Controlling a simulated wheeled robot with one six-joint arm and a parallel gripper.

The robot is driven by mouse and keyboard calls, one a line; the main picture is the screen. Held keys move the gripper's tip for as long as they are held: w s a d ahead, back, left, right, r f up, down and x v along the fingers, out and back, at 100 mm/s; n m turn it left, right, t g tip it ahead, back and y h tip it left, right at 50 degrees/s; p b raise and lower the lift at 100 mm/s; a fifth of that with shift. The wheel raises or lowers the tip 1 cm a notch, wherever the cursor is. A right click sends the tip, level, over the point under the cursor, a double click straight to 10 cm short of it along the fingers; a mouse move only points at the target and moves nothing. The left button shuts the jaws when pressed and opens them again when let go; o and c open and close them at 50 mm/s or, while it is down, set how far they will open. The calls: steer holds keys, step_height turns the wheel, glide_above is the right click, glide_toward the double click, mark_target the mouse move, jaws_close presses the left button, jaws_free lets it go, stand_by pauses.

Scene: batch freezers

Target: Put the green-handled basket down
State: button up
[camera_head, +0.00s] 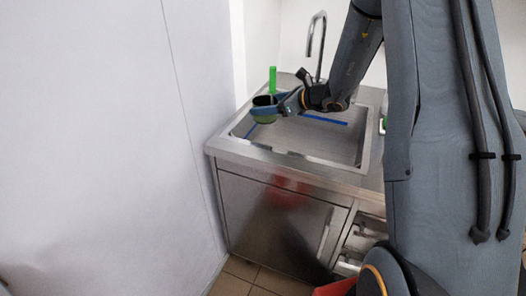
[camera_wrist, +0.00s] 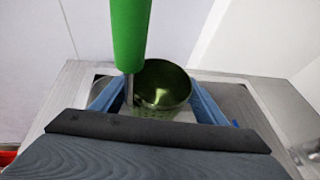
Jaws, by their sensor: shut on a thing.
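The green-handled basket shows in the head view as a small dark round cup (camera_head: 264,113) with an upright green handle (camera_head: 272,79). In the wrist view its green handle (camera_wrist: 130,35) rises at the upper middle, and its round, shiny basket (camera_wrist: 162,88) lies between the blue fingers. My gripper (camera_head: 268,108) is shut on the basket, one finger on each side, and holds it upright at the left part of the steel sink (camera_head: 232,142). I cannot tell whether the basket's bottom touches anything.
A tall curved tap (camera_head: 322,40) stands behind the sink. A white wall (camera_head: 120,140) is close on the left. A red thing (camera_head: 335,287) is low at the front.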

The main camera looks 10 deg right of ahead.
mark_target(266, 122)
step_height(266, 122, down, 2)
steer(key=shift+a, duration=0.1)
steer(key=shift+s+f+b, duration=0.15)
steer(key=shift+f+b, duration=0.15)
steer(key=shift+f, duration=0.05)
step_height(266, 122, down, 4)
steer(key=shift+f+b, duration=0.2)
steer(key=shift+b, duration=0.25)
steer(key=shift+f+p, duration=1.05)
steer(key=shift+f, duration=3.9)
steer(key=shift+f, duration=0.1)
steer(key=o, duration=1.2)
steer(key=shift+r, duration=0.2)
steer(key=b+v, duration=0.2)
steer(key=v, duration=1)
steer(key=shift+f, duration=0.1)
